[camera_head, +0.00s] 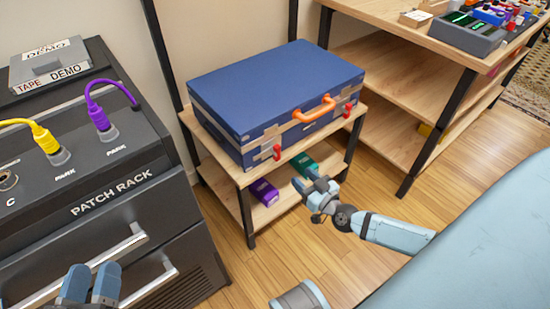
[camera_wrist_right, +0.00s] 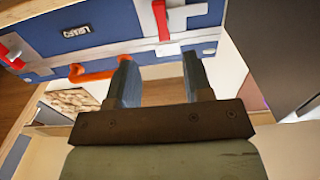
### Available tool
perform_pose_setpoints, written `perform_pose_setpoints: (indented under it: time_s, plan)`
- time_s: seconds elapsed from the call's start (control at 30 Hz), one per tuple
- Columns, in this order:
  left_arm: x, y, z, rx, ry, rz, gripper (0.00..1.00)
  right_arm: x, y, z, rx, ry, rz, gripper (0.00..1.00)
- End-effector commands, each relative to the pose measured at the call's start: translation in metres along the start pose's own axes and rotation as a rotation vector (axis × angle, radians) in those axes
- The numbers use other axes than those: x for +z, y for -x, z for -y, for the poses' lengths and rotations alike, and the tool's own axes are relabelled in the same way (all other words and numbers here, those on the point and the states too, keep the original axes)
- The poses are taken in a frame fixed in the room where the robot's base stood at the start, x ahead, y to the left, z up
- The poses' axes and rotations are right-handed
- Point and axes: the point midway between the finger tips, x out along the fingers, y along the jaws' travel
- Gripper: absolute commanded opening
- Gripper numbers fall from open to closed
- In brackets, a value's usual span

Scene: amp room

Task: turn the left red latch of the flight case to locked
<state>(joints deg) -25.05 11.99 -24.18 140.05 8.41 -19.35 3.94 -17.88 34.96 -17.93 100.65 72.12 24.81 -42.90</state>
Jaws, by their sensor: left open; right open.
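The blue flight case (camera_head: 265,85) lies on the top of a small wooden stand, with an orange handle (camera_head: 315,109) on its front. The left red latch (camera_head: 277,152) stands roughly upright on the front, left of the handle. The right red latch (camera_head: 347,110) is right of the handle. In the right wrist view, turned over, the left red latch (camera_wrist_right: 161,20) appears ahead between the finger directions. My right gripper (camera_head: 308,180) is open and empty, in front of and below the left latch, apart from it. My left gripper (camera_head: 90,284) is open, at the bottom left by the patch rack.
The patch rack (camera_head: 125,205) with yellow and purple cables stands left of the stand. A purple box (camera_head: 264,192) and a teal box (camera_head: 303,164) sit on the lower shelf. A wooden shelf unit (camera_head: 392,72) stands right. Wooden floor (camera_head: 345,262) is open in front.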

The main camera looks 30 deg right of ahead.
Motion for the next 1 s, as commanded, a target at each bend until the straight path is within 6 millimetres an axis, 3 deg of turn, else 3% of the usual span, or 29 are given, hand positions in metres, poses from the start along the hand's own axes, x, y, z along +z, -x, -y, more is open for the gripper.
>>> perform_pose_setpoints:
  time_s: [0.5, 0.7, 1.0]
  plan:
    - [0.044, 0.001, 0.007, 0.014, 0.002, 0.141, 0.46, 0.000, -0.103, 0.002, -0.002, -0.002, -0.003, 0.46]
    - [0.051, 0.002, 0.007, 0.017, 0.003, 0.170, 0.46, 0.000, -0.122, 0.001, -0.002, -0.002, -0.001, 0.46]
    - [0.052, 0.002, 0.007, 0.018, 0.003, 0.176, 0.46, -0.001, -0.126, 0.001, -0.002, 0.000, 0.000, 0.46]
